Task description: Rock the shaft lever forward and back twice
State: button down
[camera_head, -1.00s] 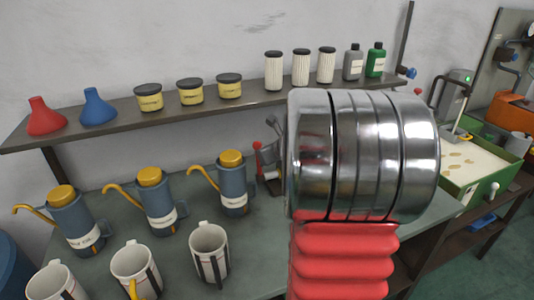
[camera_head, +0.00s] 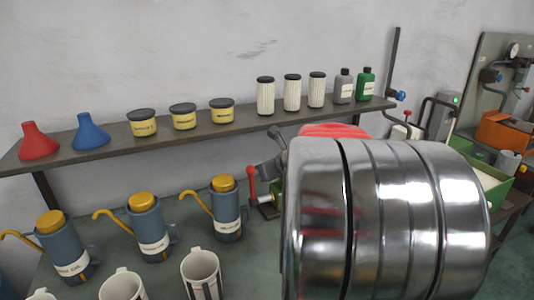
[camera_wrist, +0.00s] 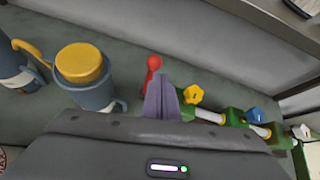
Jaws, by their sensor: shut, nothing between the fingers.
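A red lever with a round knob (camera_head: 251,171) stands upright on the bench in the head view, beside a green block. It also shows in the wrist view (camera_wrist: 153,64), just beyond my fingers. I take it to be the shaft lever. My gripper (camera_wrist: 161,88) is shut and empty, its grey fingers in front of and slightly right of the lever; contact cannot be told. In the wrist view a row of green blocks (camera_wrist: 236,116) on a pale shaft runs right, with yellow, blue and white knobs. The lever's base is partly hidden by my fingers.
Blue oil cans (camera_head: 226,212) with yellow lids stand left of the lever, one close by in the wrist view (camera_wrist: 88,82). White mugs (camera_head: 201,270) stand in front. A shelf (camera_head: 95,153) with funnels, tins and bottles runs behind. My chrome arm link blocks the right.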

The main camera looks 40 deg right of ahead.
jog(key=shift+s+d+r, duration=0.1)
jog(key=shift+r, duration=1.3)
jog(key=shift+s+r, duration=0.1)
jog(key=shift+r, duration=1.3)
jog(key=s+a+f+n+g+y, duration=0.1)
jog(key=s+a+f+n+g, duration=0.2)
jog(key=a+n, duration=0.5)
jog(key=s+a+f+n+g+y, duration=0.15)
jog(key=s+a+f+n, duration=0.35)
jog(key=n, duration=0.6)
jog(key=s+a+n, duration=0.5)
jog(key=a+n, duration=0.4)
jog(key=a, duration=0.3)
jog(key=s+a+n, duration=0.6)
jog(key=a+n, duration=0.3)
jog(key=a, duration=0.3)
jog(key=shift+s+a+f+n+g+y, duration=0.2)
jog(key=shift+a+n+g+y, duration=0.1)
jog(key=shift+n+g+y, duration=0.1)
